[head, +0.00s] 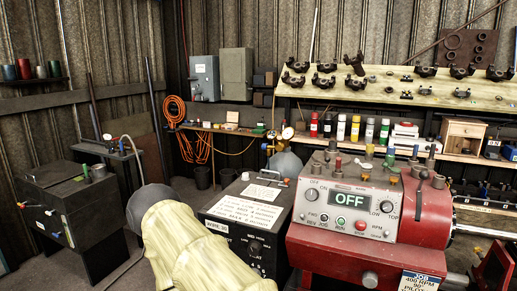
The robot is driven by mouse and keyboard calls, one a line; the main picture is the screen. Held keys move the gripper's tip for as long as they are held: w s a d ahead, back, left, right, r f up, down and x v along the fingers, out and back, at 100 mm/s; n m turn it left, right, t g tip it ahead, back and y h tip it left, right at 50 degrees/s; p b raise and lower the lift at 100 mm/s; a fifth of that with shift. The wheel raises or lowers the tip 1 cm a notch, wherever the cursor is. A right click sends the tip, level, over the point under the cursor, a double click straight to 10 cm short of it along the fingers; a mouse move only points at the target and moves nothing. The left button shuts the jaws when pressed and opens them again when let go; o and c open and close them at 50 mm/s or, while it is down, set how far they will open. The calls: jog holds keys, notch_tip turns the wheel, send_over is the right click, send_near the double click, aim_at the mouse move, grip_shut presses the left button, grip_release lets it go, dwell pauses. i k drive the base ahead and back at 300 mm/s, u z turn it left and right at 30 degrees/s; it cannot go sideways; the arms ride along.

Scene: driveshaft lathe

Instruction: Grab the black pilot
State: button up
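I cannot tell for certain which thing is the black pilot. Several black yoke-shaped parts (326,67) stand in rows on a light wooden shelf (345,89) at the upper right of the head view. Small dark pieces (406,94) lie among them. Several small knobbed or cylindrical pieces (430,158) stand on top of the red lathe headstock (345,202) at the lower right. A sign (420,282) on its front reads in part "400 RPM PILOT". My gripper is not in view, and nothing is seen held.
A black welder box (246,222) with white labels stands left of the lathe. A dark cabinet (65,210) stands at the far left. Coloured spray cans (355,128) line the lower shelf. Orange hose (174,108) hangs on the back wall. Some floor is clear at left centre.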

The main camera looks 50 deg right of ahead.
aim_at(332, 144)
jog(key=u, duration=1.55)
jog(key=k, duration=2.2)
jog(key=z, duration=1.8)
